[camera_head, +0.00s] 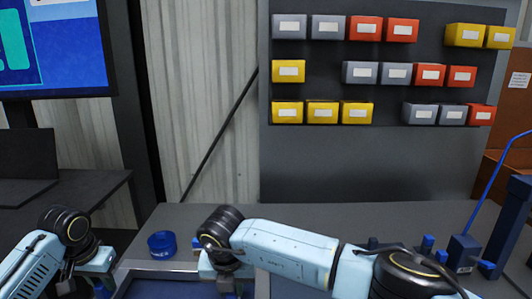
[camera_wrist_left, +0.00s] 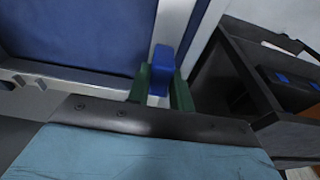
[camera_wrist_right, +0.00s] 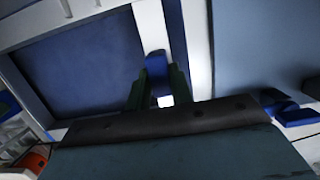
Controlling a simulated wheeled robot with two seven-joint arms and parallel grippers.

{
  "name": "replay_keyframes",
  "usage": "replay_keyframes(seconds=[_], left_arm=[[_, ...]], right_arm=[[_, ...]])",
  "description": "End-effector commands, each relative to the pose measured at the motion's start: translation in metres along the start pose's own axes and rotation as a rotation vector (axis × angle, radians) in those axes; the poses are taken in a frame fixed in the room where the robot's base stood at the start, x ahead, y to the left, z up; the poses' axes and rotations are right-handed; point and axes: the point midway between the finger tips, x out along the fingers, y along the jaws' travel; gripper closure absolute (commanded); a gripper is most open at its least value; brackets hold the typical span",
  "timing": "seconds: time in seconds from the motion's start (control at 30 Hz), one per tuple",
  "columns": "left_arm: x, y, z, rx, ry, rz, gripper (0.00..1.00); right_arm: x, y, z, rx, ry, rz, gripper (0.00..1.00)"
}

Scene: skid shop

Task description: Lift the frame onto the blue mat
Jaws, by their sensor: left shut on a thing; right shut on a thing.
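The frame is pale grey-white; its far bar (camera_head: 165,265) shows at the bottom of the head view. Dark blue surface (camera_head: 170,287) shows inside it; I cannot tell whether that is the mat. My left gripper (camera_wrist_left: 160,88) has its green fingers shut on a blue grip block (camera_wrist_left: 161,68) at the frame's white bar (camera_wrist_left: 172,25). My right gripper (camera_wrist_right: 157,88) is likewise shut on a blue grip block (camera_wrist_right: 156,66) beside a white bar (camera_wrist_right: 150,28). In the head view both fingertips are hidden by my wrists or the picture's lower edge.
A blue round container (camera_head: 162,245) stands on the grey bench (camera_head: 290,217) behind the frame. Blue fixtures (camera_head: 463,252) stand at the bench's right. A wall rack (camera_head: 390,155) holds grey, red and yellow bins. A dark side table (camera_head: 100,188) and a screen are at left.

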Motion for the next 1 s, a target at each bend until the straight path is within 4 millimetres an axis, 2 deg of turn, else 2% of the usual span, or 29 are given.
replay_keyframes(seconds=[0.87,0.9,1.0], left_arm=[[0.009,0.0,0.001,0.0,0.003,0.001,1.0],[0.009,0.0,0.001,0.0,0.003,0.001,1.0],[0.009,0.0,0.001,0.0,0.003,0.001,1.0]], right_arm=[[0.009,0.001,-0.002,-0.001,-0.001,0.002,1.0],[0.009,0.001,-0.002,-0.001,-0.001,0.002,0.76],[0.009,0.001,-0.002,-0.001,-0.001,0.002,0.63]])
